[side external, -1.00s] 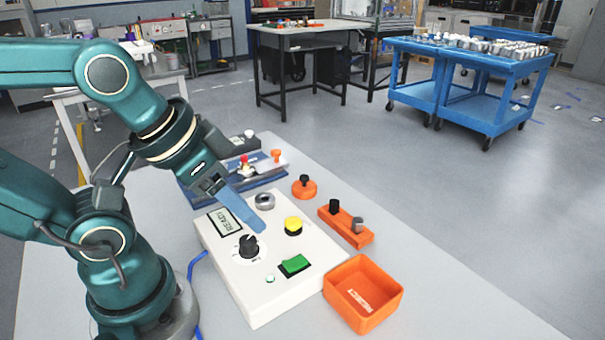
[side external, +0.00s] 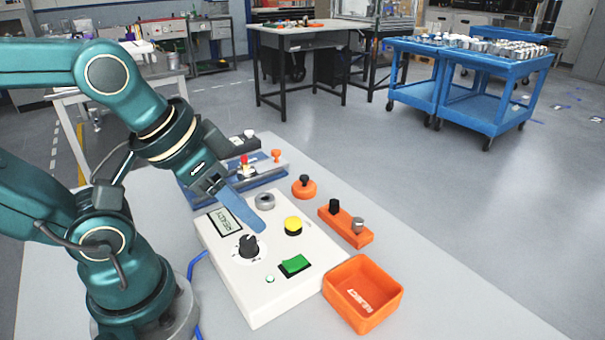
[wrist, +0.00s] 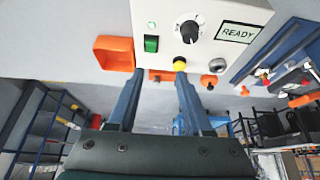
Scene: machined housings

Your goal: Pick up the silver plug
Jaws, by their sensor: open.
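The silver plug (side external: 357,225) stands upright in the orange block (side external: 345,232), at the end nearer the orange bin. A black plug (side external: 334,206) stands at the block's other end. My gripper (side external: 262,230) is open and empty, with blue fingers above the white control box, left of the block and apart from the plug. In the wrist view my gripper (wrist: 158,75) shows its two fingers apart, with part of the orange block (wrist: 166,75) between them in the picture. I cannot make out the silver plug clearly in that view.
The white control box (side external: 225,268) carries a black dial (side external: 248,246), a yellow button (side external: 293,226), a green switch (side external: 295,265) and a silver ring (side external: 264,201). An orange bin (side external: 335,307) and an orange base with a black knob (side external: 304,188) stand beside it. The table is clear at the front right.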

